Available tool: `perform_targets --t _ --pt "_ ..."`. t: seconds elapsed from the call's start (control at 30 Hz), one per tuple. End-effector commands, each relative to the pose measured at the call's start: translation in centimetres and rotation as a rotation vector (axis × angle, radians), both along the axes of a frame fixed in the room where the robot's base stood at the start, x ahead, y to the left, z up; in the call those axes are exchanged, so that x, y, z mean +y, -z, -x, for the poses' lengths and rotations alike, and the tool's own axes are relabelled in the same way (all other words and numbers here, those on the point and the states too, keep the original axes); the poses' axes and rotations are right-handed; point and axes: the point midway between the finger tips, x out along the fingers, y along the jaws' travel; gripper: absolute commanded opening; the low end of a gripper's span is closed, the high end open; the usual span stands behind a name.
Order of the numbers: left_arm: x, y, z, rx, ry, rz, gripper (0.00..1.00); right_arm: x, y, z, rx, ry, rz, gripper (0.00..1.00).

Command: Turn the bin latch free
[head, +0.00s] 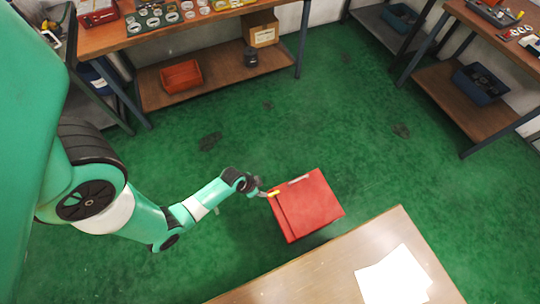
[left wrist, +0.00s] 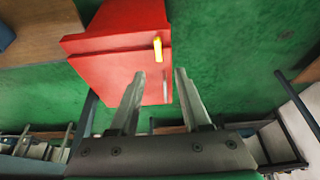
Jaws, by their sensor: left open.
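The red bin (head: 312,207) stands right of centre in the head view, near the wooden table. Its yellow latch (head: 273,193) is at the bin's left upper edge, close to my left gripper (head: 263,194). In the left wrist view the red bin (left wrist: 118,70) fills the upper left, with the yellow latch (left wrist: 157,49) upright on its face. My left gripper (left wrist: 160,73) is open, its two fingers apart and empty. The latch lies beyond the fingertips, roughly between them in the picture. Contact cannot be told. My right gripper is in neither view.
A wooden table (head: 285,282) with white sheets (head: 393,277) is in front of the bin. A bench with a lower shelf (head: 220,75) stands at the back left, another (head: 455,100) at the back right. The green floor (head: 330,115) between is clear.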

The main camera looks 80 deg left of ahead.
Motion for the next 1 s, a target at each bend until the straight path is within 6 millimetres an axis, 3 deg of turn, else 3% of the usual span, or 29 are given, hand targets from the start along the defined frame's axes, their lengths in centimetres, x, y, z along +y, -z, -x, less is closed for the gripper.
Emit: perform_targets --t 0.17,0.6,1.0 --pt "0.1 1.9 -0.6 0.000 0.002 0.000 0.47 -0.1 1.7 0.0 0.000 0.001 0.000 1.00" --pt "0.8 10.1 -3.9 -0.001 0.004 -0.002 0.47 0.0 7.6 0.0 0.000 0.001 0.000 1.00" --pt "0.9 10.8 -4.5 -0.001 0.002 -0.001 0.47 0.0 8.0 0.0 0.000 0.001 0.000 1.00"
